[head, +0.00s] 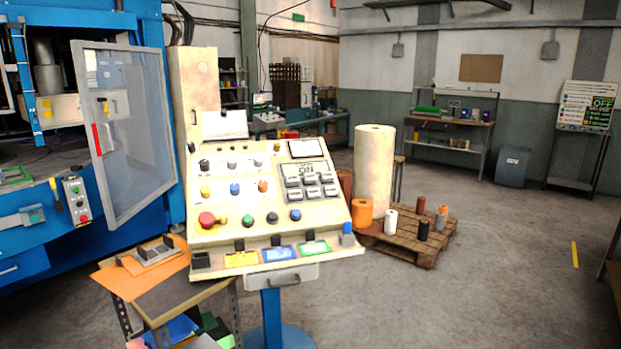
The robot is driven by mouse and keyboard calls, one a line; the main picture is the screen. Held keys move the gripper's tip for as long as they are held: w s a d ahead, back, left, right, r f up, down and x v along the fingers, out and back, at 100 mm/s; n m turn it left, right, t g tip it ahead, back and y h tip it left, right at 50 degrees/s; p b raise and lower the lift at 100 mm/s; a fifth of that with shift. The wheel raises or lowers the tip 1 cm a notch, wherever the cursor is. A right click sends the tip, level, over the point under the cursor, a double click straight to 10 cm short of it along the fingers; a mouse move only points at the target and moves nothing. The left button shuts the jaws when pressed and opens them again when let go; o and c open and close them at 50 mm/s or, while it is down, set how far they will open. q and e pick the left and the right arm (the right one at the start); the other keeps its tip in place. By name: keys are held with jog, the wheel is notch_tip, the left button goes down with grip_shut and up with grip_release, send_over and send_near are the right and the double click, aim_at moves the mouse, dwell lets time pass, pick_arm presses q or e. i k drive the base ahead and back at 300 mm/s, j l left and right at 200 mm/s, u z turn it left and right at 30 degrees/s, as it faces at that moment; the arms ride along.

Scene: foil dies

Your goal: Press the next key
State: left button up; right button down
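A cream control console (230,225) on a blue post stands in the middle of the head view, its face tilted towards me. At its upper right is a keypad panel with a small display (306,169) that reads "ON". Under the display, dark-labelled grey keys (311,179) sit in two rows of three. Their lettering is too small to read. To the left of the keypad are rows of coloured knobs and buttons, among them a large red button (207,220). Neither of my grippers shows in this view.
A blue machine with an open clear door (128,130) stands left of the console. The floor (480,310) at right is clear.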

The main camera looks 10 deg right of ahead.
aim_at(309, 179)
jog(key=i+l+u, duration=0.2)
jog(key=i+l, duration=0.15)
jog(key=i+l+u, duration=0.2)
jog(key=i+l, duration=0.25)
jog(key=i+l+u, duration=0.25)
jog(key=i+l, duration=0.25)
jog(key=i+l+u, duration=0.2)
jog(key=i+l, duration=0.15)
jog(key=l, duration=0.3)
